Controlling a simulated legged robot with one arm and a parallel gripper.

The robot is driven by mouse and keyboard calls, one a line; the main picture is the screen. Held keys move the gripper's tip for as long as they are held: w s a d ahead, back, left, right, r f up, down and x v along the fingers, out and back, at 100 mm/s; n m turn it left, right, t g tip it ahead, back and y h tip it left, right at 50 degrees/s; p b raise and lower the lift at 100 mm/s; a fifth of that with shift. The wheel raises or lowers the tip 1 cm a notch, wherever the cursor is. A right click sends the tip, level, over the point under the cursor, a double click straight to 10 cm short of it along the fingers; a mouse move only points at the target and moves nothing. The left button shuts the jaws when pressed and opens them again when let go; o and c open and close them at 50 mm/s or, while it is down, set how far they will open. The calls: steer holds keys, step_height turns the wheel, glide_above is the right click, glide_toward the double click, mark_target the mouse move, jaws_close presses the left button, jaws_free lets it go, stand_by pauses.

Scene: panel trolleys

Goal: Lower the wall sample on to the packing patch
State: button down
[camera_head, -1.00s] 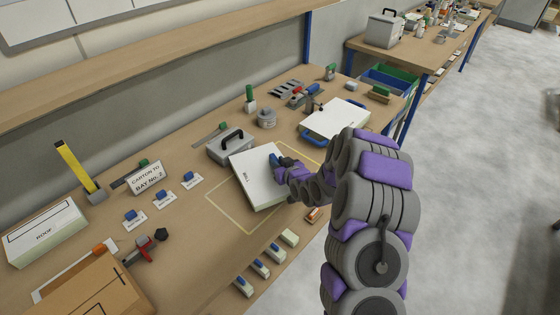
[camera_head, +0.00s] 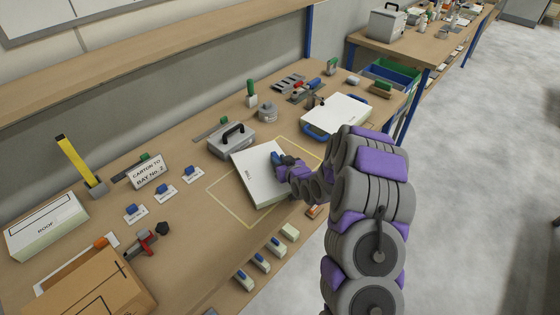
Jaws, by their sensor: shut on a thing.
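The wall sample (camera_head: 262,182) is a thick white panel with dark lettering on its left edge. It is over the packing patch (camera_head: 229,208), a yellow outline on the bench, and turned at an angle to that outline. I cannot tell whether its underside touches the bench. My gripper (camera_head: 279,160) is shut on the blue handle on top of the panel. My gripper and arm hide part of the panel's right side and part of the outline.
A grey box with a black handle (camera_head: 232,141) stands close behind the panel. A white case (camera_head: 336,115) lies to the right. Several small blocks (camera_head: 261,262) line the front edge. A ROOF block (camera_head: 47,226) and a cardboard carton (camera_head: 100,283) are at left.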

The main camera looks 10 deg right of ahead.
steer(key=shift+d+f, duration=0.15)
steer(key=shift+f, duration=0.15)
steer(key=c, duration=0.8)
jaws_free()
steer(key=p+v, duration=1.2)
steer(key=v, duration=0.5)
steer(key=shift+p, duration=0.35)
steer(key=shift+s+d, duration=0.1)
steer(key=shift+s, duration=0.05)
